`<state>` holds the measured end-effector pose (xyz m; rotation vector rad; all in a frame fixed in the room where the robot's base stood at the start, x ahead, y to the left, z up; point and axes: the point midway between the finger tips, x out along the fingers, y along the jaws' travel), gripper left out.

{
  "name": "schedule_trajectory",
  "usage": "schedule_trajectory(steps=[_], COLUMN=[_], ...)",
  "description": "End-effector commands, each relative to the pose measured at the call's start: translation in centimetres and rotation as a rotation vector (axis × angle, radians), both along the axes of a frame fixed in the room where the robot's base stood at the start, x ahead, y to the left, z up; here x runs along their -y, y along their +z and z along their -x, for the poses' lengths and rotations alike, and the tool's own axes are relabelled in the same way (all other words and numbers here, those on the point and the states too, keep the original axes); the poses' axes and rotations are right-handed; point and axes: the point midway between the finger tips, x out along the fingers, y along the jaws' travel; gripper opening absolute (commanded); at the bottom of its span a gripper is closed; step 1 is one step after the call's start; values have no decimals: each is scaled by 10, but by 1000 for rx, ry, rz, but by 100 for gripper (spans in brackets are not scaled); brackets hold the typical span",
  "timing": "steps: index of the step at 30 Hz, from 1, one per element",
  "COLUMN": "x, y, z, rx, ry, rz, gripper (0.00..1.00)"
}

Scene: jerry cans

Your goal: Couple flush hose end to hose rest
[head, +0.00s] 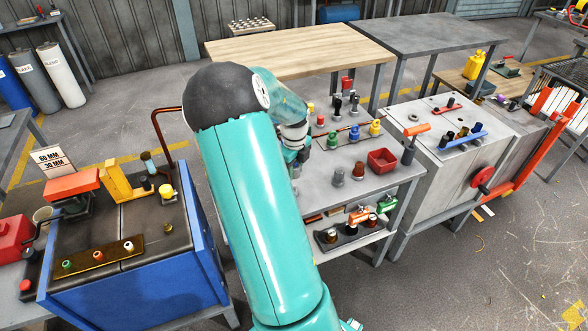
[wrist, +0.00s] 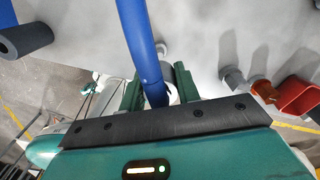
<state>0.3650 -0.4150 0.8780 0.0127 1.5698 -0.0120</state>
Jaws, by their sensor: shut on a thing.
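My gripper (wrist: 158,88) shows at the bottom middle of the wrist view, its two green fingers on either side of a blue hose (wrist: 138,38). The hose runs down from the top edge to between the fingers, and the gripper is shut on its end. A pale ring shows at the hose's lower end, partly hidden by my gripper's dark front plate. A grey rounded part lies just behind the hose there; I cannot tell whether it is the hose rest or whether they touch. In the head view my arm hides the hose and most of the gripper.
A grey bench (head: 322,186) carries several coloured fittings, grey posts (head: 338,176) and a red bin (head: 382,160). The bin also shows in the wrist view (wrist: 300,97). A dark cylinder (wrist: 24,40) is at upper left there. A blue cabinet (head: 140,282) stands left of my arm.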

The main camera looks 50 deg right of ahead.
Motion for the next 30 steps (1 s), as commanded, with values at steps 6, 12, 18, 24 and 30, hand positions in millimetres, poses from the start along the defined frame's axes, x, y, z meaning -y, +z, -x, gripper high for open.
schedule_trajectory(steps=[6, 12, 18, 24, 30], x=[0, 0, 0, 0, 0], y=[-10, -28, -40, -42, -42], z=[-1, -1, -1, -1, -1], rx=[-2, -1, 0, 0, 0], ry=[2, 2, 3, 3, 3], rz=[-1, 0, 0, 1, 0], gripper=[0, 0, 0, 0, 0])
